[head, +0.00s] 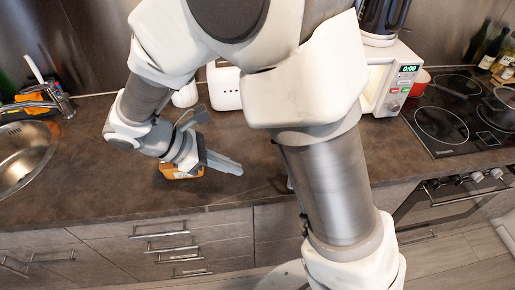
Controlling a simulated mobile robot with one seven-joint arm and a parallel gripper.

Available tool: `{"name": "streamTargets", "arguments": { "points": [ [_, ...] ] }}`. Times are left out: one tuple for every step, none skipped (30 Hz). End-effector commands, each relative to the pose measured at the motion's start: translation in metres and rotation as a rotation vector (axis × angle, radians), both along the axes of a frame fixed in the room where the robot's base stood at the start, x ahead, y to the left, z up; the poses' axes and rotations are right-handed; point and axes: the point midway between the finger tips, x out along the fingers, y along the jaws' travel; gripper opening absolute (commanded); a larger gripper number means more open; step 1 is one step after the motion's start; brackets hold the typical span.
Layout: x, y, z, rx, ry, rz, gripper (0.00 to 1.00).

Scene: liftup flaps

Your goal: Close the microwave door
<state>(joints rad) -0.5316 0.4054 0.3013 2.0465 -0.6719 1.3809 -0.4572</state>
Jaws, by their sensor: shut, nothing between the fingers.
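The white microwave (397,84) stands at the back of the counter, right of centre, with a green 0:00 display on its panel. My arm covers its left part, and a narrow strip of its front shows a warm tone beside the arm. The door is not clearly visible, so I cannot tell how far open it is. My gripper (237,169) is shut and empty, low over the counter left of the microwave, pointing right. My arm stands between it and the microwave in the picture.
An orange object (178,172) lies under my gripper. A white appliance (224,88) stands behind it. A dark kettle (383,17) sits on the microwave. A red pot (419,82) and the hob (455,120) are at right, the sink (25,158) at left. The counter's front left is clear.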

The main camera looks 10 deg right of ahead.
Motion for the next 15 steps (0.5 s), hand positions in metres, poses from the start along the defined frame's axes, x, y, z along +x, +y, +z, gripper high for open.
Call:
{"name": "streamTargets", "arguments": {
  "points": [
    [0.0,-0.004,-0.004,-0.002,0.002,-0.002,0.0],
    [0.0,-0.007,-0.006,-0.003,0.002,-0.004,0.0],
    [0.0,-0.012,-0.011,-0.003,0.002,-0.004,0.0],
    [0.001,-0.015,-0.014,-0.002,0.002,-0.004,0.0],
    [0.001,-0.019,-0.018,-0.003,0.003,-0.004,0.0],
    [0.001,-0.025,-0.024,-0.002,0.002,-0.005,0.0],
    [0.002,-0.03,-0.029,-0.003,0.003,-0.006,0.0],
    [0.002,-0.035,-0.034,-0.002,0.003,-0.006,0.0],
    [0.003,-0.041,-0.04,-0.002,0.003,-0.006,0.0],
    [0.003,-0.046,-0.045,-0.003,0.003,-0.005,0.0],
    [0.003,-0.05,-0.05,-0.002,0.003,-0.006,0.0],
    [0.004,-0.056,-0.056,-0.002,0.003,-0.007,0.0],
    [0.005,-0.061,-0.06,-0.001,0.003,-0.006,0.0],
    [0.005,-0.065,-0.064,-0.002,0.003,-0.006,0.0],
    [0.005,-0.07,-0.07,-0.001,0.003,-0.006,0.0]
  ]
}}
